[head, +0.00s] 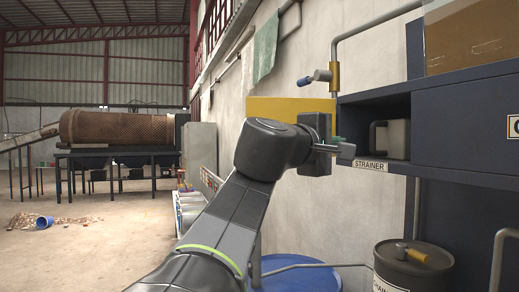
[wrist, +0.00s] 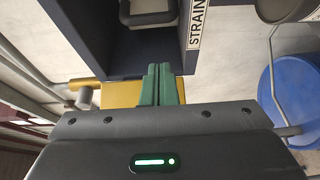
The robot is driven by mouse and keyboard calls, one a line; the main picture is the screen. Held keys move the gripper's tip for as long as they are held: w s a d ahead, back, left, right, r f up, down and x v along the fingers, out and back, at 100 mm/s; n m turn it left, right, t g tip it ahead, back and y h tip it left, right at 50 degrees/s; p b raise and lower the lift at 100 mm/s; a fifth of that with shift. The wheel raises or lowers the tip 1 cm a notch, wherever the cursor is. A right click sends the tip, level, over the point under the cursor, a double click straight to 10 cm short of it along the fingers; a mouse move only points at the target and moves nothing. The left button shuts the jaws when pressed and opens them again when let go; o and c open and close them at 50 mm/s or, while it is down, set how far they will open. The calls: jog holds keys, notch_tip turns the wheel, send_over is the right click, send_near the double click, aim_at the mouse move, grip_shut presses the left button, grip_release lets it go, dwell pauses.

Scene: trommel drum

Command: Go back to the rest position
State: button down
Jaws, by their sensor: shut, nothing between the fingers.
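My gripper (head: 340,148) is raised in front of the shelf, at the left edge of the open STRAINER compartment (head: 345,100). In the wrist view its green fingers (wrist: 162,85) are together with nothing between them. My arm reaches up from the bottom of the head view. A grey, handled object (head: 393,138) sits inside the compartment, apart from my fingers; it also shows at the top of the wrist view (wrist: 146,12).
A yellow panel (head: 285,107) and a pipe with a yellow valve (head: 334,77) are close behind my gripper. A blue barrel (head: 300,274) and a dark drum (head: 412,268) stand below. A rusty trommel drum (head: 115,127) lies far left, with open floor before it.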

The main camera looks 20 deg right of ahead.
jog(key=v, duration=0.3)
jog(key=shift+a, duration=0.3)
jog(key=shift+d, duration=0.1)
